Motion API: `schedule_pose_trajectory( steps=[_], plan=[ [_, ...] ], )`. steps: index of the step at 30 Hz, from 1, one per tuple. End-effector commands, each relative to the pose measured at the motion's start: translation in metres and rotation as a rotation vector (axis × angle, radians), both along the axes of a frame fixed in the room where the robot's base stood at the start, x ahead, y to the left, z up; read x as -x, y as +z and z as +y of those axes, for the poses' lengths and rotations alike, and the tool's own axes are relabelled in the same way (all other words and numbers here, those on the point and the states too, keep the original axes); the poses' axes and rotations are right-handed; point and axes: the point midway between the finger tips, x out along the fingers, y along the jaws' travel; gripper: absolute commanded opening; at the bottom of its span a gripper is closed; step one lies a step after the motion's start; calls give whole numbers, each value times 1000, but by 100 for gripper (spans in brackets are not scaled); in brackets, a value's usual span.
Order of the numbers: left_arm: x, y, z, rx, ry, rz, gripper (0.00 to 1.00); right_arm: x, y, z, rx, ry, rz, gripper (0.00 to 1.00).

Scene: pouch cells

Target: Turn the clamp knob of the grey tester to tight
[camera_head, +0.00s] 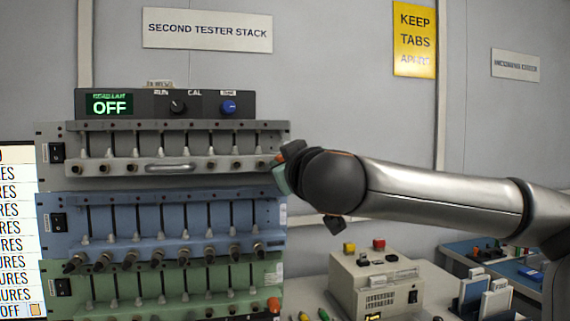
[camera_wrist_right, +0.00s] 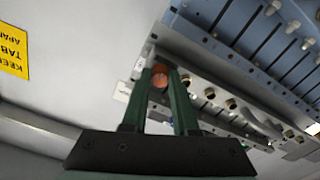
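The grey tester (camera_head: 215,145) is the top unit of the rack, with a row of dark slots, several small brown-tipped knobs and a handle. Its orange clamp knob (camera_head: 280,158) is at the right end, mostly hidden by my right gripper (camera_head: 284,168). In the right wrist view the orange knob (camera_wrist_right: 161,78) lies between the tips of the two green fingers of my right gripper (camera_wrist_right: 161,74). The fingers stand apart, one on each side of it. I cannot tell whether they press on it. The knob's turn marking is not visible. My left gripper is not in view.
A control box (camera_head: 165,104) reading OFF sits on top. A blue tester (camera_head: 165,223) and a green tester (camera_head: 175,285) with its own orange knob (camera_head: 273,305) are below. A beige machine (camera_head: 376,284) stands on the table at right.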

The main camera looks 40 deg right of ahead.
Motion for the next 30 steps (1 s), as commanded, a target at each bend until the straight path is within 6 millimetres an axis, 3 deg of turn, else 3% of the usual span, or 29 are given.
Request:
schedule_pose_trajectory(
  steps=[1,8,17,23,30],
  plan=[
    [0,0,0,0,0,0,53,0,2,0,1,-1,-4,33],
    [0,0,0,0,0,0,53,0,1,0,1,-1,-1,57],
    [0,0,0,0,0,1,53,3,1,1,2,-1,-1,57],
    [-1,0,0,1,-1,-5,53,28,2,16,4,3,-5,57],
    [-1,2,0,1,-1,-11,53,74,2,41,4,2,-6,57]
  ],
)
